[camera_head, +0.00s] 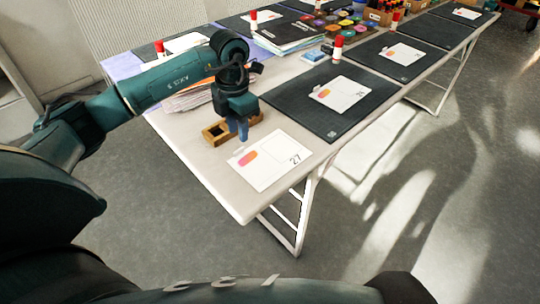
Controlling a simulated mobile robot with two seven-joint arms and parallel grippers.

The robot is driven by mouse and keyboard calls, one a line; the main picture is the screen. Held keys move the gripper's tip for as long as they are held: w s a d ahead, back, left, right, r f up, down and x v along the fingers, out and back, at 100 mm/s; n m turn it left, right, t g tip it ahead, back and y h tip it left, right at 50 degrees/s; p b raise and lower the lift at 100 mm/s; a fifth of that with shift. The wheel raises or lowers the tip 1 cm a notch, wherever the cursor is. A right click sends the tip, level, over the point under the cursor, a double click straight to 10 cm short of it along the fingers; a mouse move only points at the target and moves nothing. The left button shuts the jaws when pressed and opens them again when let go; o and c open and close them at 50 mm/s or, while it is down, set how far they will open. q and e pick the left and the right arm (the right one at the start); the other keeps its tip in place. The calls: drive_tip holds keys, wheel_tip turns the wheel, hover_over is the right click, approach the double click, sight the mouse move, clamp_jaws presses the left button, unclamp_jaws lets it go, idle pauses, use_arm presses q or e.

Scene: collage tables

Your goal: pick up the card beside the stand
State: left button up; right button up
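A white card (277,163) marked 27, with an orange-pink patch and an outlined box, lies flat near the front corner of the closest table. A small wooden stand (213,136) is just behind and left of it, partly hidden by my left gripper. My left gripper (242,132) points down over the stand, its blue fingertips a little behind the card's upper left edge. I see nothing held in it, but I cannot tell the gap between its fingers. My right gripper is out of view.
The light table (212,175) has bare room left of the card. A dark mat (318,117) with another white card (341,94) lies to the right, near a red-and-white glue stick (337,50). Papers (187,97) are stacked behind the stand. Ink pads (330,27) and more mats lie farther back.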

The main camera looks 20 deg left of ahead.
use_arm(q)
drive_tip(key=shift+w+a+f, duration=0.1)
drive_tip(key=shift+f, duration=1)
drive_tip(key=shift+w+a+f, duration=0.1)
drive_tip(key=shift+w+f, duration=0.05)
drive_tip(key=shift+f, duration=1)
drive_tip(key=shift+w+a+f, duration=0.1)
drive_tip(key=shift+f, duration=1)
drive_tip(key=shift+c, duration=0.6)
clamp_jaws()
